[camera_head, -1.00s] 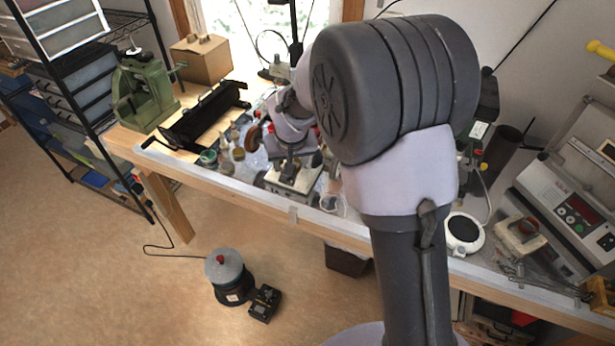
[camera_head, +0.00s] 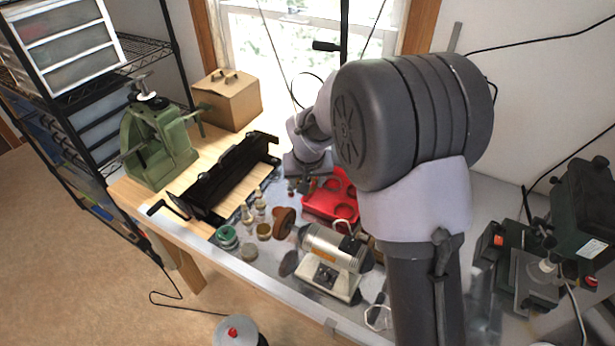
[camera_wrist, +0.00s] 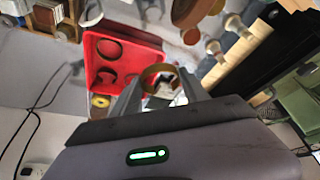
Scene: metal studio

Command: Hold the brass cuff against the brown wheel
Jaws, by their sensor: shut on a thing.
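The brown wheel (camera_head: 283,222) sits at the left end of a silver bench motor (camera_head: 335,247) on the bench. In the wrist view the brown wheel (camera_wrist: 192,10) shows at the top, partly cut off. My gripper (camera_wrist: 160,84) is shut on the brass cuff (camera_wrist: 160,70), a short ring held upright between the fingertips. The cuff is apart from the wheel. In the head view my gripper (camera_head: 307,184) is small, above the bench behind the wheel and beside the red tray, and the cuff is hard to make out there.
The red tray (camera_head: 318,207) with round recesses lies behind the motor. Small jars (camera_head: 227,237) and pots stand left of the wheel. A dark disc (camera_head: 288,263) is in front of it. A long black machine (camera_head: 225,175) and green press (camera_head: 155,145) stand further left.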

